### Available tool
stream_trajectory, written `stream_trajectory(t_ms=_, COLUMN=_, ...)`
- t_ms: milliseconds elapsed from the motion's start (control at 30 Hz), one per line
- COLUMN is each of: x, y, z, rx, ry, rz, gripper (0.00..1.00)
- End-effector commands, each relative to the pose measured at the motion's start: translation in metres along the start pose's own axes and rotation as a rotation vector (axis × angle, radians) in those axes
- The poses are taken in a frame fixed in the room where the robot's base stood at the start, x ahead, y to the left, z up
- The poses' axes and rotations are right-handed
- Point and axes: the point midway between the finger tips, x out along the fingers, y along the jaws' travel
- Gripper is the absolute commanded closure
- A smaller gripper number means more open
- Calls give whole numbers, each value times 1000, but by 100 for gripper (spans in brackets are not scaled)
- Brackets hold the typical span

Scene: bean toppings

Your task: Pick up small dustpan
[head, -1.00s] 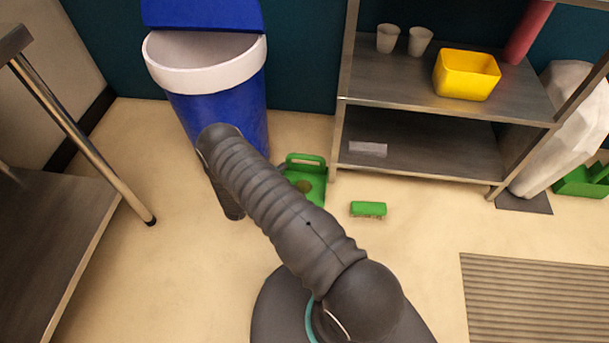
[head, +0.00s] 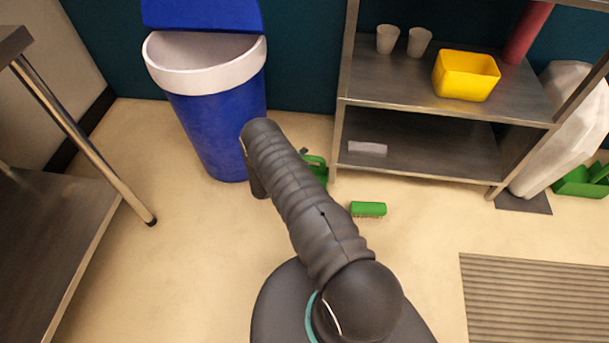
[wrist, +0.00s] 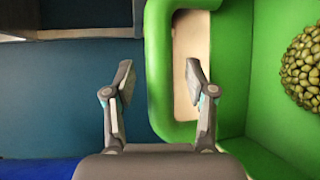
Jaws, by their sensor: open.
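The small dustpan is green; in the head view only a part of it (head: 317,165) shows on the floor behind my arm. In the wrist view its handle (wrist: 158,40) is a green loop with an opening, close ahead. My gripper (wrist: 158,75) is open, with one finger on each side of the loop's left bar. The right finger lines up with the opening; I cannot tell how deep it reaches. A pile of green beans (wrist: 303,68) shows on the dustpan at the right edge. My arm hides most of the dustpan in the head view.
A blue bin (head: 215,125) with a white rim stands left of the dustpan. A metal shelf (head: 425,170) with cups and a yellow container (head: 466,76) stands to the right. A green brush (head: 368,209) lies on the floor nearby.

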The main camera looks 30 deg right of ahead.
Motion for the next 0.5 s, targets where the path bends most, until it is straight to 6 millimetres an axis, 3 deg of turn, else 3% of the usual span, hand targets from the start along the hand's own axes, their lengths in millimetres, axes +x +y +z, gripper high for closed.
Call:
stream_trajectory(t_ms=300, x=4, y=0, z=0, rx=-1, ry=0, rz=0, gripper=47)
stream_trajectory(t_ms=500, x=4, y=0, z=0, rx=0, ry=0, rz=0, gripper=97)
